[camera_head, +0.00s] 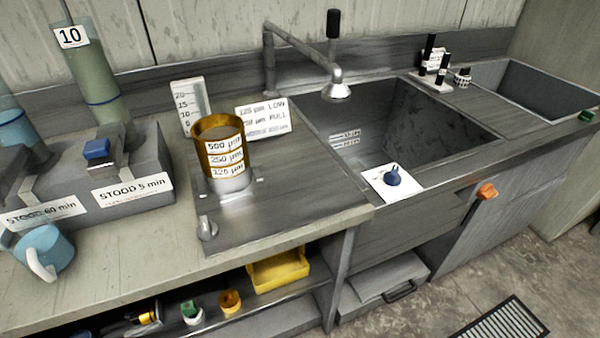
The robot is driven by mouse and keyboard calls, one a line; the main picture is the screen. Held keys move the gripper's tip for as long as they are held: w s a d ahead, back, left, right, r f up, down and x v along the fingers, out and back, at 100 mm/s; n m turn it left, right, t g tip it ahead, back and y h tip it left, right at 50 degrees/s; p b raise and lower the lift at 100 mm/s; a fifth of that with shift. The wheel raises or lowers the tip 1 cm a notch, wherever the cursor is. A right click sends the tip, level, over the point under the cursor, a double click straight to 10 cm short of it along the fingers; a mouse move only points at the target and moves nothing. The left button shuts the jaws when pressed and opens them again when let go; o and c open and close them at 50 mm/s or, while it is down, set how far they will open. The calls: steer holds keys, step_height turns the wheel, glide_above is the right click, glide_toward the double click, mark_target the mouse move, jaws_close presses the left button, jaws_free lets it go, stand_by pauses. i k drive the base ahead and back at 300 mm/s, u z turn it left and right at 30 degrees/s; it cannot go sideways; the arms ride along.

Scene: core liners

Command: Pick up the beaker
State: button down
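A light blue cup-shaped vessel (43,249) with a white handle stands at the counter's left front edge; it may be the beaker. A pale upright piece with graduation marks (190,104) stands at the back of the counter, behind the sieve stack. I cannot tell whether it is a vessel or a flat scale, or which of the two is the beaker. My gripper is not in view.
A brass sieve stack (224,160) stands on the metal drainer, left of a sink (400,125) with a tap (337,88). Tall cylinders (95,80) stand in a grey block behind the blue vessel. A yellow tray (278,270) sits on the shelf below. Counter between vessel and drainer is clear.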

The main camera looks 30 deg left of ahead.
mark_target(42, 253)
steer(key=u, duration=0.35)
steer(key=i, duration=0.35)
steer(key=z, duration=1.6)
steer(key=k, duration=2.2)
steer(key=u, duration=1.3)
